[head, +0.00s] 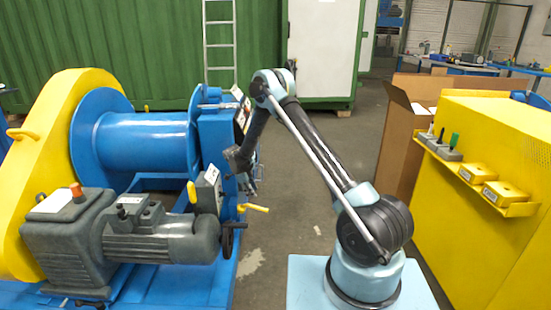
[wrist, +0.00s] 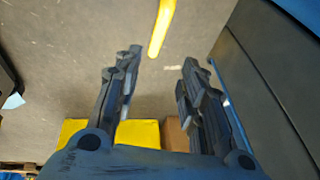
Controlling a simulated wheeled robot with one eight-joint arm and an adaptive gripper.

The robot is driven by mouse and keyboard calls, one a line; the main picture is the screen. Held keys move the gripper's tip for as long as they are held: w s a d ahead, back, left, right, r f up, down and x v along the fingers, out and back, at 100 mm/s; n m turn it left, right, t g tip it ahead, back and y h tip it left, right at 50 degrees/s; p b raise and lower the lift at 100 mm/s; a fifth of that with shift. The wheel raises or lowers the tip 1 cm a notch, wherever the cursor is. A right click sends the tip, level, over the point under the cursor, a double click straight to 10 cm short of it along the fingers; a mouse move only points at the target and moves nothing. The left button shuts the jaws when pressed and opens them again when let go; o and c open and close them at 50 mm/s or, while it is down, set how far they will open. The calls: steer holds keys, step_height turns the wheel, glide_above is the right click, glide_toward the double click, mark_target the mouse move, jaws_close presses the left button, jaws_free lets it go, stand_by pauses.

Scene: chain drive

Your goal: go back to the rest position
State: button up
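My gripper (head: 250,187) hangs at the end of my folded arm, close to the right side of the blue winch (head: 140,135). In the wrist view my gripper (wrist: 159,66) has its two dark fingers apart, with nothing between them. A yellow lever handle (wrist: 161,28) shows beyond the fingertips; in the head view a yellow lever (head: 253,208) sticks out just below my gripper. I cannot tell whether they touch.
A grey motor (head: 150,240) with a dark handwheel (head: 232,238) stands at the front left. A yellow cabinet (head: 490,180) with a small shelf and a cardboard box (head: 400,150) stand at right. A ladder (head: 220,55) leans behind. Grey floor lies open between.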

steer(key=s+d+r+n+y, duration=0.1)
steer(key=s+d+r+n, duration=0.2)
steer(key=d+r, duration=0.8)
steer(key=s+d+r+n, duration=0.3)
steer(key=d+r, duration=0.5)
steer(key=r, duration=0.7)
steer(key=s+d+r+n+y, duration=0.1)
steer(key=s+d+r+n, duration=0.1)
steer(key=s+d+r, duration=0.4)
steer(key=s+d+r+n, duration=0.2)
steer(key=s+d+r, duration=0.2)
steer(key=s+d, duration=0.35)
steer(key=s+d+f+n, duration=0.2)
steer(key=s+d, duration=0.1)
steer(key=s, duration=0.6)
steer(key=s+d+f+n+y, duration=0.1)
steer(key=s+d+f+n, duration=0.1)
steer(key=s, duration=0.7)
steer(key=s+d+f+n, duration=0.2)
steer(key=s+d+n, duration=0.1)
steer(key=s, duration=0.6)
steer(key=shift+s+d+f+n, duration=0.35)
steer(key=shift+d+n, duration=0.05)
steer(key=shift+n, duration=0.1)
